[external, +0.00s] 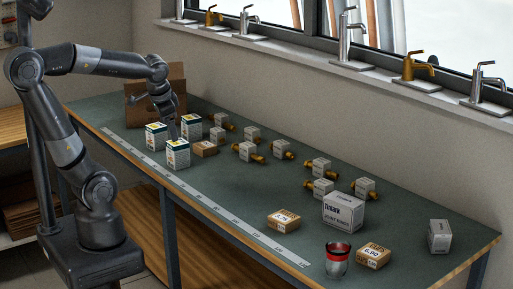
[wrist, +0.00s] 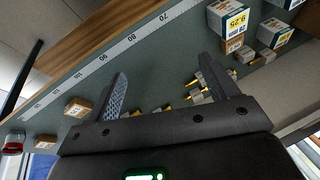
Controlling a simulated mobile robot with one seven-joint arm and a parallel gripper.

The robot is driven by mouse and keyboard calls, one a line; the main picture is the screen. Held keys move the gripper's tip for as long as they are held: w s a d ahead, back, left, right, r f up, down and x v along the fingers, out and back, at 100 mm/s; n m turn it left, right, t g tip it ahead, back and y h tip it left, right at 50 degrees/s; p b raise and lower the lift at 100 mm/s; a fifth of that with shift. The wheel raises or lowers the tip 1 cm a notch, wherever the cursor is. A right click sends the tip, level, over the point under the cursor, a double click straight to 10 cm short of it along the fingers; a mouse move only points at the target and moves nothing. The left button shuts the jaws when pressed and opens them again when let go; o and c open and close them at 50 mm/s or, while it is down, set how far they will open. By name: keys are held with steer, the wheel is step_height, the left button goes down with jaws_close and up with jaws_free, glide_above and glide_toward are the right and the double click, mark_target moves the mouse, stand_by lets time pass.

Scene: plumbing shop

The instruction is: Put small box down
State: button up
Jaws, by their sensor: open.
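Small brown cardboard boxes lie on the green workbench (external: 240,205); I cannot tell which is the task's small box. One brown box (external: 205,149) lies beside the white-and-green cartons, close to my gripper. Another brown box (external: 284,220) lies near the ruler's far end, and a third brown box (external: 373,256) is at the front right. My gripper (external: 173,127) is above the left part of the bench, among the cartons. In the wrist view my gripper (wrist: 164,88) has its fingers wide apart, with nothing between them.
White-and-green cartons (external: 178,154) stand close to my gripper, with an open cardboard box (external: 142,108) behind. Several brass fittings with small grey boxes (external: 247,151) fill the bench's middle. A larger white box (external: 343,211) and a red-banded jar (external: 337,260) stand to the right. A ruler (external: 200,192) runs along the front edge.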

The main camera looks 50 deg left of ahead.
steer(key=s+d+n+t+h, duration=0.1)
steer(key=s, duration=0.1)
steer(key=s+d+n+t+h, duration=0.1)
steer(key=s+d, duration=0.1)
steer(key=shift+d+r, duration=0.2)
steer(key=shift+r, duration=0.2)
steer(key=o, duration=0.4)
steer(key=shift+o, duration=0.2)
steer(key=w+d+m+g+h, duration=0.1)
steer(key=w+d+m+g, duration=0.3)
steer(key=w+d+m, duration=1.25)
steer(key=w+d+f+m+g, duration=0.1)
steer(key=w+d+f, duration=0.1)
steer(key=d, duration=0.5)
steer(key=w+d+f, duration=0.2)
steer(key=d+f, duration=0.1)
steer(key=d, duration=0.5)
steer(key=shift+y, duration=0.3)
steer(key=f, duration=0.9)
steer(key=shift+w+a+f, duration=0.15)
steer(key=shift+a+f, duration=0.05)
steer(key=shift+a, duration=0.05)
steer(key=shift+r, duration=0.1)
